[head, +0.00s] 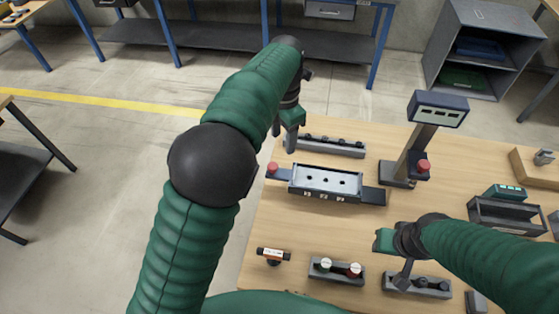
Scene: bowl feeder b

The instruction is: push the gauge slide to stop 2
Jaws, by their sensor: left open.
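The gauge (325,182) is a pale grey tray-like block on the table, with three dark holes in its top and three small labels on its front face. A blue bar with a red knob (272,168) sticks out at its left end, and a dark bar (374,196) sticks out at its right end. My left gripper (285,138) is open and points down, behind and above the red knob, seemingly apart from it. My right gripper (393,262) is in front of the gauge at right, over the front racks; its finger opening is unclear.
A display post (437,110) with a red button (423,167) stands right of the gauge. A dark rack (335,148) lies behind it. In front are a small orange-white part (273,254), a two-knob block (337,270) and another rack (430,288). Dark bins (506,217) stand right.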

